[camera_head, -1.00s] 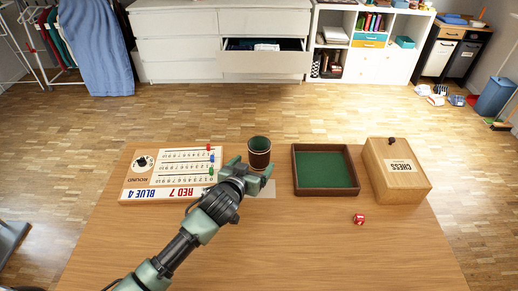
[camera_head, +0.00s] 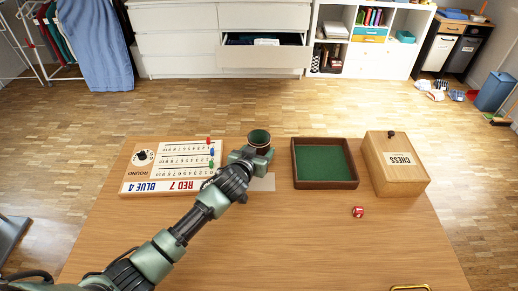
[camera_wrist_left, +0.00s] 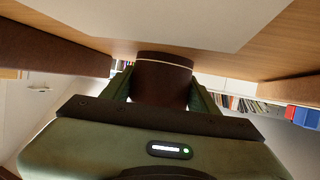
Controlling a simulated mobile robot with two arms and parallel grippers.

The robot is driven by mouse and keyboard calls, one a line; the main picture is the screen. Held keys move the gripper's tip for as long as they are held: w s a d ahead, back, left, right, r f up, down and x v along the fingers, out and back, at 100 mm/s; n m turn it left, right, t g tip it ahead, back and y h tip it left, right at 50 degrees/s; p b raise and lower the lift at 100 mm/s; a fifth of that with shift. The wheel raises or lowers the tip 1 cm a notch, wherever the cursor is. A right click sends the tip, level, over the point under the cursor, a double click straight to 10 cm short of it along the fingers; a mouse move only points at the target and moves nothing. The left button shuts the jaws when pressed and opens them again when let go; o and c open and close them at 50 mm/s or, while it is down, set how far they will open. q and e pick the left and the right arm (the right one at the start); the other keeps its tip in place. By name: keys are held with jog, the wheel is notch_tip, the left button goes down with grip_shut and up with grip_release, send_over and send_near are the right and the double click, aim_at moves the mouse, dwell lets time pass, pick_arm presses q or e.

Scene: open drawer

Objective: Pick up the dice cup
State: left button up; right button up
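The dice cup (camera_head: 259,138) is dark brown with a light band and a green inside, and stands upright at the table's far edge. My left gripper (camera_head: 252,157) is at the cup from the near side and hides its lower part. In the left wrist view, the dark cup (camera_wrist_left: 162,80) sits between the two green fingers (camera_wrist_left: 162,95), one on each side, with no clear gap. The cup's base appears at or very near the pale sheet. My right gripper is not in view.
A scoreboard (camera_head: 160,187) lies left of the cup. A green-lined tray (camera_head: 297,184) and a wooden chess box (camera_head: 400,178) stand to the right. A red die (camera_head: 357,211) lies in front of the tray. The front tabletop is mostly clear.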

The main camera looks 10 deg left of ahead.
pick_arm(q)
jog(key=shift+c, duration=1.1)
jog(key=shift+r, duration=0.15)
jog(key=shift+r, duration=0.2)
notch_tip(320, 180, up, 24)
jog(key=p, duration=0.7)
jog(key=shift+r, duration=0.15)
